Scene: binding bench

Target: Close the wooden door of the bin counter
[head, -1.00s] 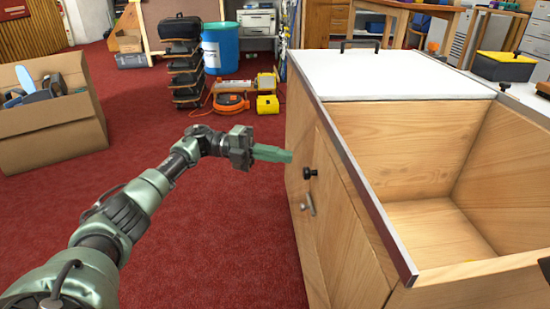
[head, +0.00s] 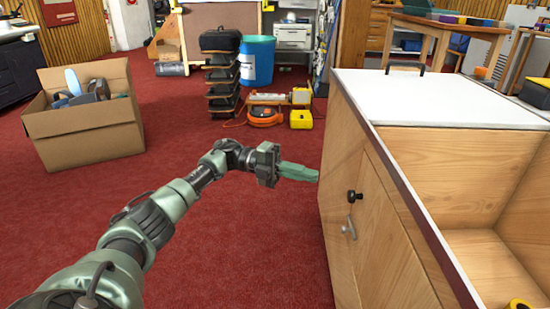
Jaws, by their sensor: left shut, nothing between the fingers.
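The bin counter (head: 448,98) stands at the right, with a white top at the back and an open wooden bin at the front. Its wooden door (head: 392,235) is on the left-facing side and looks about flush with the panel; I cannot tell whether a small gap remains. A black knob (head: 353,196) and a grey metal handle (head: 348,228) show on that side. My left gripper (head: 314,174) is shut and empty, its green fingers pointing right. In the picture its tips lie beside the counter's far left edge; contact cannot be judged. My right gripper is not in view.
A cardboard box (head: 84,133) with things in it stands on the red carpet at the left. Stacked black cases (head: 221,75), a blue barrel (head: 257,62) and orange and yellow equipment (head: 266,115) are farther back. The carpet left of the counter is clear.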

